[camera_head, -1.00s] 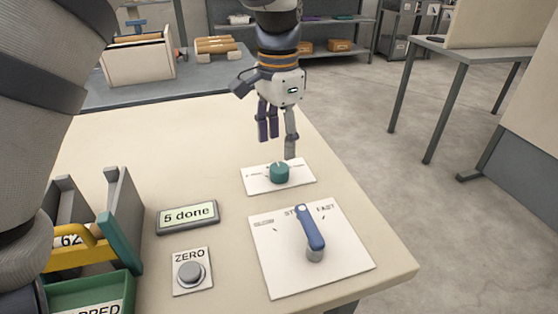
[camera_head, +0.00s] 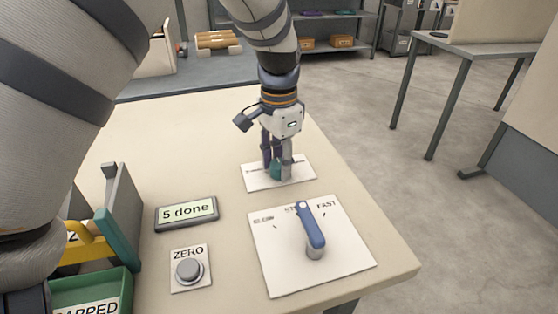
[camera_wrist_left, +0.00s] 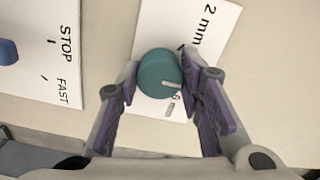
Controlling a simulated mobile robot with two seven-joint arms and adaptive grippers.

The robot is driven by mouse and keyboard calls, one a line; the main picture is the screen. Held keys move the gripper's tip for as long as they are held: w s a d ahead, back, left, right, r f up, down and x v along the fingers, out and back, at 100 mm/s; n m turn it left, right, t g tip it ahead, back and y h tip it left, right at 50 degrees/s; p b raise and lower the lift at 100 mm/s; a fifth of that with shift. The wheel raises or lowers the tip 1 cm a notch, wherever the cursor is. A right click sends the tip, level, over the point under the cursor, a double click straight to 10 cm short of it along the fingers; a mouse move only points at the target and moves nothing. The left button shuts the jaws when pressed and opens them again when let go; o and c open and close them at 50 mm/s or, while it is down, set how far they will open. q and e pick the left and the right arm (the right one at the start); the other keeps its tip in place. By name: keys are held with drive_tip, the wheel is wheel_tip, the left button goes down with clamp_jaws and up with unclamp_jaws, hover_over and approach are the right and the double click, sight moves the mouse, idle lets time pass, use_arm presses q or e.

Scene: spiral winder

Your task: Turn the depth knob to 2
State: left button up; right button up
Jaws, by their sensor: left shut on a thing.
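The depth knob is a round teal knob (camera_head: 276,172) on a white plate (camera_head: 300,171) on the table. In the left wrist view the knob (camera_wrist_left: 159,74) has a pale pointer line, which points toward the mark that looks like 6, away from the "2 mm" label (camera_wrist_left: 196,22). My left gripper (camera_head: 277,170) reaches down over the plate and its fingers are shut on the knob's sides. The fingers hide part of the knob and most of the plate's lettering in the head view. The right gripper does not show.
A blue lever (camera_head: 311,226) on a white plate marked STOP and FAST stands in front. A ZERO button (camera_head: 189,270), a "5 done" display (camera_head: 187,212) and a green tray (camera_head: 88,290) lie to the left. The table's right edge is close to the plates.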

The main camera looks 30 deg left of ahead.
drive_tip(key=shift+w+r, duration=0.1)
use_arm(q)
drive_tip(key=n+p, duration=0.1)
drive_tip(key=n, duration=0.1)
drive_tip(key=shift+r+n, duration=0.15)
drive_tip(key=shift+n, duration=0.15)
drive_tip(key=n, duration=0.2)
drive_tip(key=shift+n, duration=0.4)
drive_tip(key=n, duration=0.3)
drive_tip(key=shift+d+p, duration=0.1)
drive_tip(key=shift+p, duration=0.25)
drive_tip(key=shift+f+n, duration=0.2)
drive_tip(key=shift+n, duration=1.4)
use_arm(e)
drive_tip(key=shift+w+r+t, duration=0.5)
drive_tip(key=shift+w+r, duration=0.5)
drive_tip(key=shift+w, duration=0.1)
use_arm(q)
drive_tip(key=o, duration=1.2)
drive_tip(key=shift+c, duration=0.2)
drive_tip(key=shift+r, duration=0.1)
